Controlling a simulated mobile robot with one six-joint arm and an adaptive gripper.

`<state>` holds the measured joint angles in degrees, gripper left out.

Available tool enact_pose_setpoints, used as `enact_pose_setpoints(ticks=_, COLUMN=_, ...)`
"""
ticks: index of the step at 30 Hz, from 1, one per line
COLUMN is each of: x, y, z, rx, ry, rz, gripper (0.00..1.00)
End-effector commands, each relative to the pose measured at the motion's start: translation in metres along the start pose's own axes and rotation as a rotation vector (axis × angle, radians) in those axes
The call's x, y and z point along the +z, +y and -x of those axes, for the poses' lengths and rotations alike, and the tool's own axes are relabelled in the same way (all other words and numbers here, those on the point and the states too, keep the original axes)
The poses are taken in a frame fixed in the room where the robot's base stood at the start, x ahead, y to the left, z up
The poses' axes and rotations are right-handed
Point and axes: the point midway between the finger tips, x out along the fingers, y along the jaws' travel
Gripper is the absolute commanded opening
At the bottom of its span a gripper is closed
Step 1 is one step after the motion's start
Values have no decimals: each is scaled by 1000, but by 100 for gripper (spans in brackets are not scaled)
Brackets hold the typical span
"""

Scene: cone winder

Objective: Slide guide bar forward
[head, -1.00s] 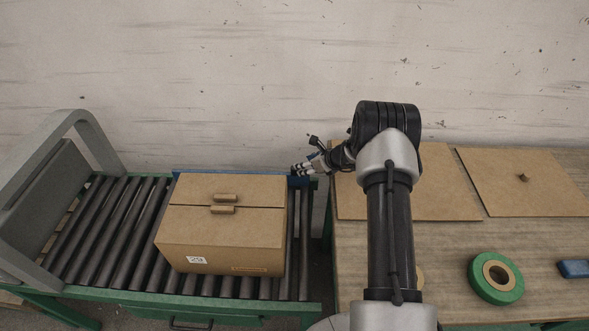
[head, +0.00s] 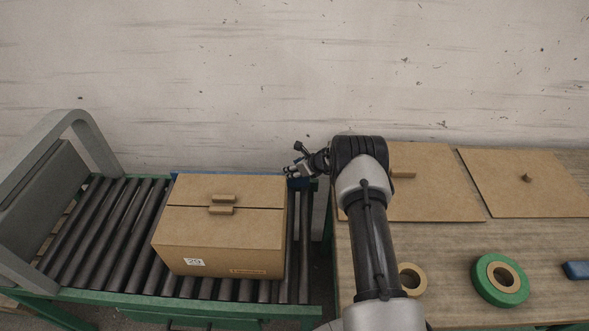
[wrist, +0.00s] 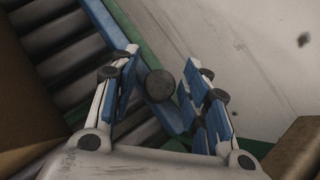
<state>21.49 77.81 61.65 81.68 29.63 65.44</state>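The blue guide bar (head: 208,173) runs along the back edge of the roller conveyor, behind the cardboard box. In the wrist view the bar (wrist: 167,114) runs diagonally between my fingers, with a dark round knob (wrist: 158,85) on it. My gripper (head: 290,172) is at the bar's right end, behind the box's back right corner. In the wrist view my gripper (wrist: 155,82) is open, with one finger on each side of the knob. No clear contact between the fingers and the knob shows. The box hides part of the bar in the head view.
The cardboard box (head: 215,243) stands on the rollers (head: 115,240) close in front of the bar. A grey arch (head: 85,130) stands at the left. On the right, a wooden table holds flat boards (head: 435,185), a green tape roll (head: 500,280) and a tan ring (head: 412,279). A wall stands behind.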

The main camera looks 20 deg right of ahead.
Motion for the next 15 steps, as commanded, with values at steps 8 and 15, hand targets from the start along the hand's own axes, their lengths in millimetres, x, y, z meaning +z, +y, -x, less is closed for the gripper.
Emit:
enact_pose_setpoints(ticks=8, x=0, y=0, z=0, rx=-1, ry=0, rz=0, gripper=21)
enact_pose_setpoints(ticks=15, x=0, y=-2, z=1, rx=-4, ry=0, rz=0, gripper=5)
